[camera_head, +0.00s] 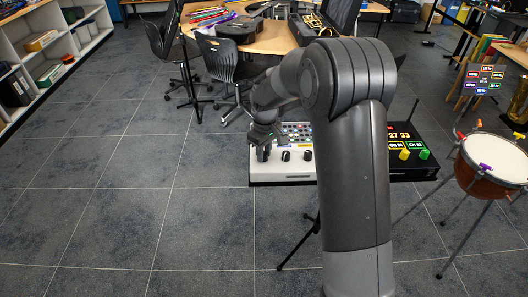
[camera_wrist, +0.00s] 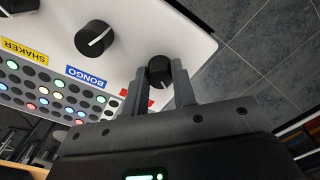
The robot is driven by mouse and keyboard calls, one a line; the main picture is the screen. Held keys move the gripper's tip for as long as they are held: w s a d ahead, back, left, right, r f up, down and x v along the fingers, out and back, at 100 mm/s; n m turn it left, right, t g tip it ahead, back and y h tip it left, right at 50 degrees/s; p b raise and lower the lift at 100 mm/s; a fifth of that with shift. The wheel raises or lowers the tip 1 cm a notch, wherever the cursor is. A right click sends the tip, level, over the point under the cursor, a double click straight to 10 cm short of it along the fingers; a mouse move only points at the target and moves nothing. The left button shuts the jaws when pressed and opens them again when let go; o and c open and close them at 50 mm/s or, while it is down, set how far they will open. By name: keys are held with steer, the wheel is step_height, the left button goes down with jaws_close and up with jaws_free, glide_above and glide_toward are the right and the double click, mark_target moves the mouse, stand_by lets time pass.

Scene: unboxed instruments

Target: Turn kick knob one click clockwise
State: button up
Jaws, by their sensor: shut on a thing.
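The white drum machine (camera_head: 285,172) stands in the middle of the head view, partly behind my arm. My gripper (camera_head: 263,150) is at its left end. In the wrist view my gripper (camera_wrist: 159,80) has its two fingers on either side of a black round knob (camera_wrist: 159,69) near the panel's edge and is shut on it. The red label beside this knob is mostly hidden by a finger, so its word cannot be read. A short pale mark shows low on the knob. The bongo knob (camera_wrist: 95,38) stands apart, beside the blue BONGO label (camera_wrist: 86,77).
Rows of round pads (camera_wrist: 50,97), some lit, lie beside the labels, with a yellow SHAKER label (camera_wrist: 24,52). A black box with yellow and green knobs (camera_head: 410,165) adjoins at right. A drum (camera_head: 490,160) stands farther right. Open floor (camera_head: 120,200) lies left.

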mark_target(265, 153)
steer(key=shift+m, duration=2.8)
steer(key=o, duration=1)
steer(key=shift+r, duration=0.1)
steer(key=shift+d+r, duration=0.15)
steer(key=shift+r, duration=5.15)
